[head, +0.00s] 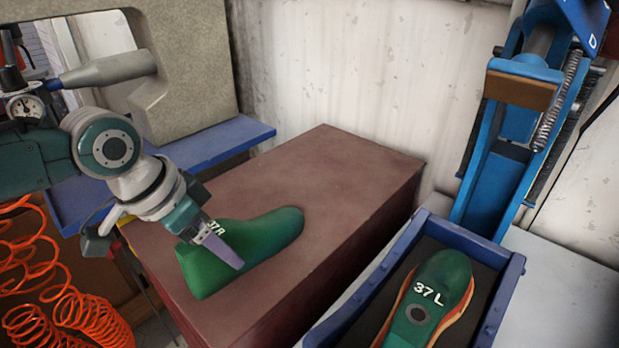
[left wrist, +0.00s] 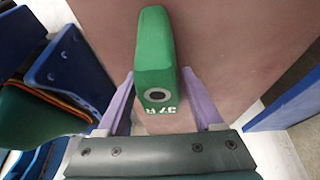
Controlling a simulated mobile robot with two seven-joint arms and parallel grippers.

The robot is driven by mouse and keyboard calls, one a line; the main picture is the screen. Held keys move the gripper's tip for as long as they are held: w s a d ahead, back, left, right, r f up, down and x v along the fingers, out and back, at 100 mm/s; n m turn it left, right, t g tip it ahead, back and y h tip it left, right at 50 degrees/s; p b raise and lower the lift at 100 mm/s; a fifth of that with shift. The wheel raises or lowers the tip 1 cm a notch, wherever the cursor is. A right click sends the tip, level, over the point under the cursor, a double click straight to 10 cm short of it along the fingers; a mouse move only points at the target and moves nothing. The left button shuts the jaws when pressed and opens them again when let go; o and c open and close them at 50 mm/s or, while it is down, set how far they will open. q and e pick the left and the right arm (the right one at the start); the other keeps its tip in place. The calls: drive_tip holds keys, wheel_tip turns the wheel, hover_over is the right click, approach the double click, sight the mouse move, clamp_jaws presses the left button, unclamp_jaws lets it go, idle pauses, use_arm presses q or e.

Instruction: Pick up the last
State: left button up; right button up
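The green last marked 37R (head: 262,236) lies on top of the brown box-shaped stand, its toe pointing right and away in the head view. My left gripper (head: 224,250) is over its heel end, with one purple finger along the near side; the far finger is hidden. In the left wrist view, the last (left wrist: 155,60) sits between the two fingers of the left gripper (left wrist: 159,78). The fingers are apart, with narrow gaps beside the heel; contact at the tips is unclear. My right gripper is not in view.
A second green last marked 37L (head: 440,285), with an orange-edged sole, lies in a blue-walled tray (head: 360,292) at right. A blue press frame (head: 500,170) stands behind it. The brown stand (head: 345,175) is clear beyond the last. Orange coiled hose (head: 50,290) hangs at left.

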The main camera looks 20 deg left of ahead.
use_arm(q)
clamp_jaws()
idle(0.3)
drive_tip(key=shift+r, duration=0.15)
